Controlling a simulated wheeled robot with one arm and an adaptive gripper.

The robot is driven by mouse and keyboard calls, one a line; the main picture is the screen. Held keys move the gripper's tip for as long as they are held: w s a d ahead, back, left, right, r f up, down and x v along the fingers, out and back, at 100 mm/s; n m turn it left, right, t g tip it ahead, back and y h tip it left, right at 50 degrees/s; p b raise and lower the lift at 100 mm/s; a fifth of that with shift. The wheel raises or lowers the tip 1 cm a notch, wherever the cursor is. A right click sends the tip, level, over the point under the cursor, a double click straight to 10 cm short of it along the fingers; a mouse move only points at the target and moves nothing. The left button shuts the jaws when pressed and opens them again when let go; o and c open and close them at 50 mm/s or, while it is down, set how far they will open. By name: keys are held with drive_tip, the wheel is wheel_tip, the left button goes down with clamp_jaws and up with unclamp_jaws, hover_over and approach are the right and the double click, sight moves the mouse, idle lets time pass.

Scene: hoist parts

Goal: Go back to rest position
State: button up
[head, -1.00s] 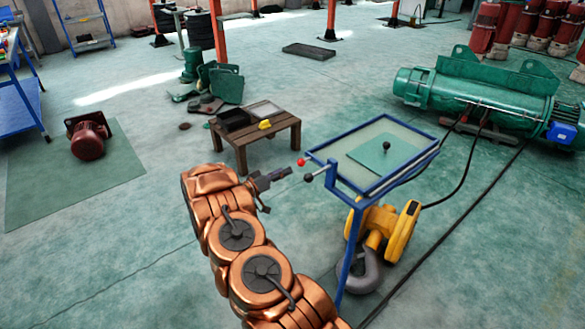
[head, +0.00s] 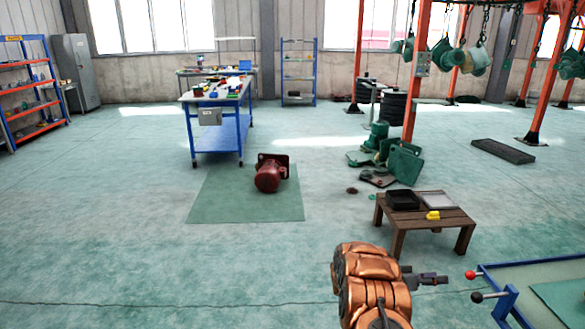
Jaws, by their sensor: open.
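My gripper (head: 434,280) is at the end of my copper-coloured arm in the lower right of the head view. It points right, toward the blue-framed cart (head: 500,298), and is seen small and from the side. It holds nothing that I can see. A red-tipped lever and a black-tipped lever on the cart are just right of it, apart from it in the picture. A low wooden table (head: 452,217) stands beyond the gripper, with a black tray (head: 403,200), a pale tray (head: 434,199) and a yellow object (head: 432,215) on it.
A red motor (head: 269,174) sits on a green mat (head: 215,205) at centre. Green metal parts (head: 403,163) lie behind the table. A blue workbench (head: 215,148) and an orange frame post (head: 413,100) stand further back. The floor at front left is clear.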

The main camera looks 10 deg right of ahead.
drive_tip(key=w+a+r+n+t+y, duration=0.2)
drive_tip(key=w+a+r+t+y, duration=0.3)
drive_tip(key=w+a, duration=0.35)
drive_tip(key=w+a+r+n+t+y, duration=0.2)
drive_tip(key=w+a+r+t+y, duration=0.3)
drive_tip(key=w+a, duration=0.35)
drive_tip(key=s+a+r+n+t+y, duration=0.1)
drive_tip(key=a+r+n+y, duration=0.15)
drive_tip(key=a, duration=0.35)
drive_tip(key=s+a+r+n+t+y, duration=0.1)
drive_tip(key=a+r+y, duration=0.2)
drive_tip(key=a, duration=0.4)
drive_tip(key=s+a+r+n+y, duration=0.1)
drive_tip(key=s+a+r+y, duration=0.15)
drive_tip(key=a, duration=0.35)
drive_tip(key=s+a+r+n+g+y, duration=0.15)
drive_tip(key=s+a, duration=0.35)
drive_tip(key=s, duration=0.5)
drive_tip(key=s+a+r+n+g+y, duration=0.1)
drive_tip(key=s+a+n+g+y, duration=0.2)
drive_tip(key=s, duration=0.7)
drive_tip(key=s+d+g+h, duration=0.2)
drive_tip(key=s+d+g, duration=0.1)
drive_tip(key=s, duration=1.3)
drive_tip(key=s+d+f+m+g+h, duration=0.1)
drive_tip(key=s+d+g+h, duration=0.1)
drive_tip(key=s, duration=1.4)
drive_tip(key=shift+s+d+g, duration=0.35)
drive_tip(key=shift+d+g, duration=0.2)
drive_tip(key=shift+g, duration=0.7)
